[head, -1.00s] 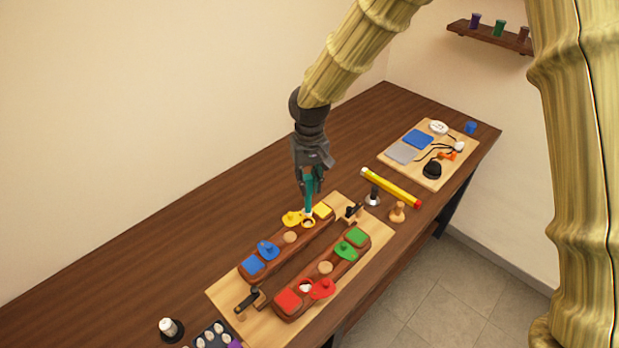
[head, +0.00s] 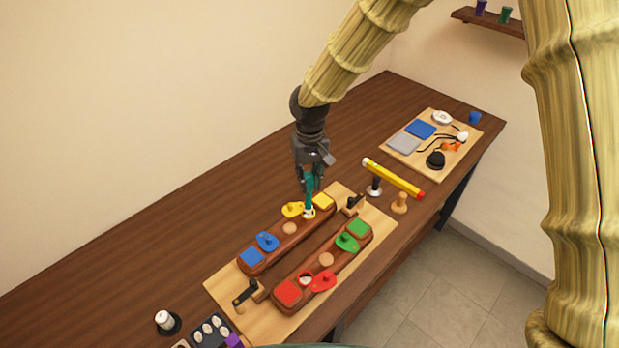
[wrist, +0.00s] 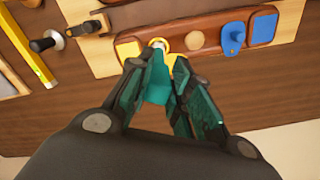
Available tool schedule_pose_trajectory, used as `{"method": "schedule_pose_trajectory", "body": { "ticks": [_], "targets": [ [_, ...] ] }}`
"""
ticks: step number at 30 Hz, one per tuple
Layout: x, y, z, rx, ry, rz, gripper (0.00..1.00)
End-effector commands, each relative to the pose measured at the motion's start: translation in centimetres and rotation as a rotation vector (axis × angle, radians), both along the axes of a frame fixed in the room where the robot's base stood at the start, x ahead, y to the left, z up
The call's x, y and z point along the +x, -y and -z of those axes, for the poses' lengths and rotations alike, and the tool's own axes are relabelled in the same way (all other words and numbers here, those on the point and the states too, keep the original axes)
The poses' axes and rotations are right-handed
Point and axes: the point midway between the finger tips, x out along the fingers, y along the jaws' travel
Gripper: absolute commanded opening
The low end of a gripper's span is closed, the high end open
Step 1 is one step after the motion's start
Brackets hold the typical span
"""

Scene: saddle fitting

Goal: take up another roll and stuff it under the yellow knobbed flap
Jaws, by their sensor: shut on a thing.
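The yellow knobbed flap (head: 292,209) is swung aside on the far wooden bar (head: 276,248), beside a yellow-rimmed opening. My gripper (head: 309,208) points down over that opening, shut on a small white roll (wrist: 160,44). Only the roll's top shows between the teal fingertips in the wrist view. The roll is at the opening; how deep it sits is hidden by the fingers. More white rolls (head: 207,329) stand in a dark tray at the lower left. In the wrist view the yellow flap is mostly behind my fingers.
The near bar has a red flap (head: 324,280) beside an opening with something white in it, and a green flap (head: 347,243). A blue flap (head: 267,241) is on the far bar.

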Motion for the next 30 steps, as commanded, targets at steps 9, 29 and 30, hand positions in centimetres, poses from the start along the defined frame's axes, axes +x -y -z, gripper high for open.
{"method": "schedule_pose_trajectory", "body": {
  "ticks": [9,29,30],
  "targets": [
    [0.0,0.0,0.1,0.0,0.0,0.0,0.0],
    [0.0,0.0,1.0,0.0,0.0,0.001,0.0],
    [0.0,0.0,1.1,0.0,0.0,0.001,0.0]
  ]
}}
